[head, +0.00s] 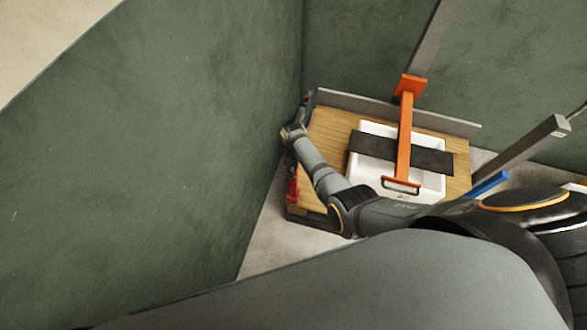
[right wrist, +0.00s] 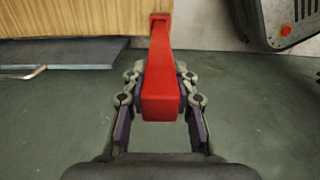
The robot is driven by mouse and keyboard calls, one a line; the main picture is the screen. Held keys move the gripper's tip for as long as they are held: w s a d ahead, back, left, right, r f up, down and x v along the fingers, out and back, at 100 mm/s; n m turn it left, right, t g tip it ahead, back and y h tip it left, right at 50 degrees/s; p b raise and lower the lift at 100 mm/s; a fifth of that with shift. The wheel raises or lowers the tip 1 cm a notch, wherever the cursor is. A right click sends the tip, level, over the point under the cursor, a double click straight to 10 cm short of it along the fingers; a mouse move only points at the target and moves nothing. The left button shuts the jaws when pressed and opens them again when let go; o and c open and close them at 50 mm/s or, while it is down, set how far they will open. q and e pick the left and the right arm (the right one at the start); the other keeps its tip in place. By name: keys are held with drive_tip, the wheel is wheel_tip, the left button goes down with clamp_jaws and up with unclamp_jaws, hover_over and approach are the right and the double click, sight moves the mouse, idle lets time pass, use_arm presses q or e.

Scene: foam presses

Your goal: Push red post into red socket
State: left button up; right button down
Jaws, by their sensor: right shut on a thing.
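In the right wrist view a red post (right wrist: 160,98) lies between the fingers of my right gripper (right wrist: 160,80), which is shut on it. The post runs away from the gripper to a darker red, square-edged part (right wrist: 160,22) beside the wooden side; I cannot tell whether that part is the red socket or the post's own end. In the head view my right arm reaches across to the table's left edge, where the gripper is small and partly hidden. A red piece (head: 292,188) shows below the wrist there. My left gripper is not in view.
On the wooden table (head: 325,133), a white tray (head: 431,183) has a black strip (head: 432,157) across it and an orange post (head: 404,135) above. A blue piece (head: 489,184) is at the right. Green walls stand close at the left and back.

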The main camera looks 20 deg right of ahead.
drive_tip(key=shift+f+b, duration=0.9)
drive_tip(key=shift+f, duration=0.3)
drive_tip(key=c, duration=1)
unclamp_jaws()
wheel_tip(320, 180, up, 12)
drive_tip(key=shift+f, duration=0.1)
